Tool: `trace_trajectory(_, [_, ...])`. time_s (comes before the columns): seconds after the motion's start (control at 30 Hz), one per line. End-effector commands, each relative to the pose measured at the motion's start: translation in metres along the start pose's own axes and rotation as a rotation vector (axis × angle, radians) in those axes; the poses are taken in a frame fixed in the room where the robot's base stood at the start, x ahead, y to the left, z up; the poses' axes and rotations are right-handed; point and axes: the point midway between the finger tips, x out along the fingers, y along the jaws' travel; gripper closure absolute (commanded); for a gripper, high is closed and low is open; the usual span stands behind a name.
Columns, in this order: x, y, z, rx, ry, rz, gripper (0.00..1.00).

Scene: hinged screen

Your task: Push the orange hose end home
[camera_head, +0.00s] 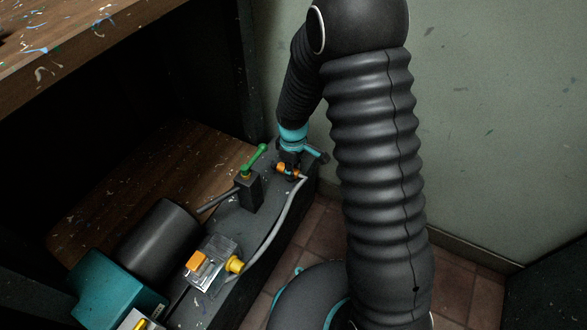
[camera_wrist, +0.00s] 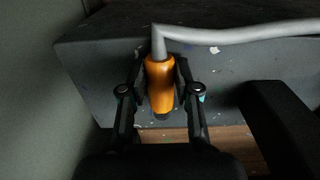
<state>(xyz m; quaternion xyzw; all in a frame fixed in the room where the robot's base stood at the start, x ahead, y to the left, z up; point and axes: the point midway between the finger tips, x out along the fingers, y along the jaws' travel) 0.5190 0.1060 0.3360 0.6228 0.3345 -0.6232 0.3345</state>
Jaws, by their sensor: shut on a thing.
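The orange hose end (camera_wrist: 160,88) is between the two black fingers of my gripper (camera_wrist: 161,75) in the wrist view, with a finger against each side. A grey hose (camera_wrist: 240,35) leaves its upper end and bends to the right. A small dark piece shows at its lower end; I cannot tell whether this is its tip or a socket, nor how deep it sits. In the head view the orange hose end (camera_head: 283,168) shows beside my gripper (camera_head: 293,165), low at the far end of the dark base, partly hidden by the fingers.
A valve block with a green handle (camera_head: 254,161) stands just left of my gripper. The grey hose curves to a yellow fitting (camera_head: 235,264) by a clear box with an orange part (camera_head: 195,260). A dark cylinder (camera_head: 160,240) and teal box (camera_head: 115,290) stand left. A wall (camera_head: 500,130) is right.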

Motion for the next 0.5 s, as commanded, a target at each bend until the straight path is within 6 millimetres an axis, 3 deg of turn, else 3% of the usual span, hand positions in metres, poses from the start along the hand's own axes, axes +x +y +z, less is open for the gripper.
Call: trace_trajectory(0.5, [-0.045, 0.000, 0.000, 0.000, 0.001, 0.001, 1.00])
